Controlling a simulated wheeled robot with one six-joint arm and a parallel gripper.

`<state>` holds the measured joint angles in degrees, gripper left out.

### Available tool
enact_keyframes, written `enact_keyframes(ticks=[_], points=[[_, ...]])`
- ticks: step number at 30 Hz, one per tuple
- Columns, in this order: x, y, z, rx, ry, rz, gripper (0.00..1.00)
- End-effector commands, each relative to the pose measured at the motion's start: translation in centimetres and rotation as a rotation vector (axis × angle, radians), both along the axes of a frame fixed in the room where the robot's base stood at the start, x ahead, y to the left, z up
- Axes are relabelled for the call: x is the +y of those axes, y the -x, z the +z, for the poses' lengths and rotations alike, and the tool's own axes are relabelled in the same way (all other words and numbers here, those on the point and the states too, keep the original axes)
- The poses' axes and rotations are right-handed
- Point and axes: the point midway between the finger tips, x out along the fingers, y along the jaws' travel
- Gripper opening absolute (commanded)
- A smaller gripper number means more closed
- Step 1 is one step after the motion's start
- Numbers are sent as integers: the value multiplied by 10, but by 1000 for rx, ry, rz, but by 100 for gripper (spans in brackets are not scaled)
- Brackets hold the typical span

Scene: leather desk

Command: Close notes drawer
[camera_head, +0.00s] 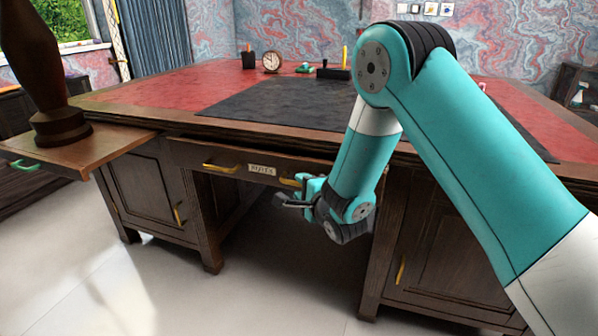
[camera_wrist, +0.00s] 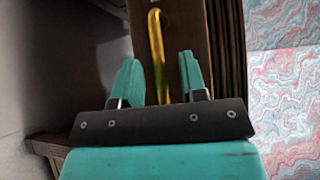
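The notes drawer (camera_head: 236,166) is a brown wooden front under the middle of the desk top. It bears a pale label (camera_head: 262,170) and two yellow handles, one left (camera_head: 219,168) and one right (camera_head: 290,182). How far it stands out is hard to tell. My gripper (camera_head: 287,199) is at the drawer's right end, close to the right handle and partly in front of it. In the wrist view my gripper (camera_wrist: 158,62) has its teal fingers apart, with a yellow handle (camera_wrist: 157,45) lying between and beyond them. Whether the fingers touch it cannot be told.
A board with a green handle (camera_head: 24,164) juts out at left, bearing a dark brown figure (camera_head: 55,95). Cabinet doors (camera_head: 150,186) flank an open knee space. A clock (camera_head: 271,62) and pen cup (camera_head: 248,60) stand at the desk's back. The floor in front is clear.

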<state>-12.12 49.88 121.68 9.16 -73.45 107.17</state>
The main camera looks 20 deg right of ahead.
Motion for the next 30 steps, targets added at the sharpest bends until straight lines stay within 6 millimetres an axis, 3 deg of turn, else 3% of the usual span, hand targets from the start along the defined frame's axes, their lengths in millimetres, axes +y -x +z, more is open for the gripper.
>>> enact_keyframes(ticks=[6,14,15,20,26,30], points=[[3,-17,-2,1,1,1,39],[4,-18,-4,1,0,2,39],[4,-19,-4,1,0,2,37],[4,-18,-3,1,1,2,0],[4,-19,-3,1,0,3,0],[13,-30,2,3,0,19,0]])
